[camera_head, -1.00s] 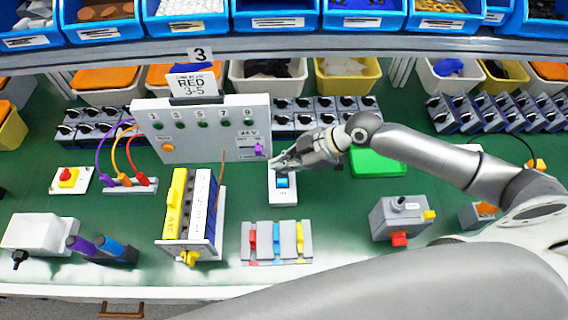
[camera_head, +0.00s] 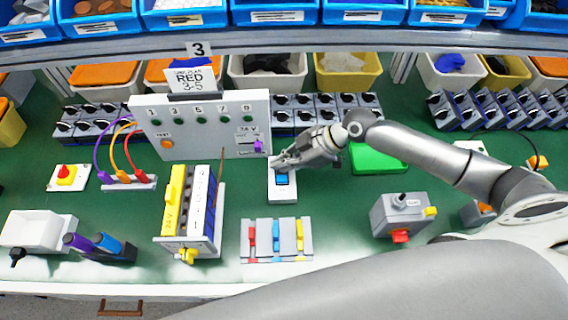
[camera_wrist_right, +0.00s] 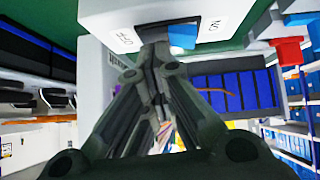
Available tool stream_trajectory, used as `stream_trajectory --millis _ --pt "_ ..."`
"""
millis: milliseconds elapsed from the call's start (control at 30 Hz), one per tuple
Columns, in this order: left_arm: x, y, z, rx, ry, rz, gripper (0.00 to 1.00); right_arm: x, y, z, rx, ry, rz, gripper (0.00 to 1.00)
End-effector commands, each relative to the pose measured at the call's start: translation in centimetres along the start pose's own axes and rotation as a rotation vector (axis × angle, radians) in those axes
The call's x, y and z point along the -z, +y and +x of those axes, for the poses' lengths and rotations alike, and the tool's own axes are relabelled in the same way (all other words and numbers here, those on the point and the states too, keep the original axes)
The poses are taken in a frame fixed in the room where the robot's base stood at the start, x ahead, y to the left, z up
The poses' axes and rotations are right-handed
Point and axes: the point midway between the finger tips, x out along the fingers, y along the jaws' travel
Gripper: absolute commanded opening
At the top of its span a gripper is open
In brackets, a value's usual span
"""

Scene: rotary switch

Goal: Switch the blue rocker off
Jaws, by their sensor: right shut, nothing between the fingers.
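The blue rocker (camera_head: 282,180) sits in a white switch housing (camera_head: 283,195) on the green bench top, in front of the grey panel. My right gripper (camera_head: 277,163) is shut and empty, pointing down at the back end of the housing. In the right wrist view, its closed fingertips (camera_wrist_right: 155,50) are at the OFF-label side of the blue rocker (camera_wrist_right: 183,36) and hide part of it. The ON label is on the other side. I cannot tell whether the fingertips press on the rocker. My left gripper is not in view.
A yellow, white and blue block rack (camera_head: 190,215) is left of the switch. Red, blue and yellow levers (camera_head: 276,238) are in front. A grey box (camera_head: 402,215) and green block (camera_head: 378,158) are to the right.

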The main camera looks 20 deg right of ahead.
Motion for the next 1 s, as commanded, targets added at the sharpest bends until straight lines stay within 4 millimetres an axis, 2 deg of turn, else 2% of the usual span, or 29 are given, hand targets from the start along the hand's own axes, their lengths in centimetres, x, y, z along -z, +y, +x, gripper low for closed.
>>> stream_trajectory --millis 433,767,867,1000 --pt "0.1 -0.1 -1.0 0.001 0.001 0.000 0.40 -0.2 -2.0 0.0 0.014 -0.010 0.005 0.00" --pt "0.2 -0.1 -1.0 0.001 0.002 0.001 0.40 -0.3 -2.1 0.1 0.013 -0.009 0.005 0.00" --pt "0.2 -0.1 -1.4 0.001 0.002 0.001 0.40 0.0 -2.1 -0.1 0.012 -0.009 0.005 0.00" --pt "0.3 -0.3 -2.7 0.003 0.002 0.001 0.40 1.4 -2.1 -0.9 0.009 -0.007 0.005 0.00"
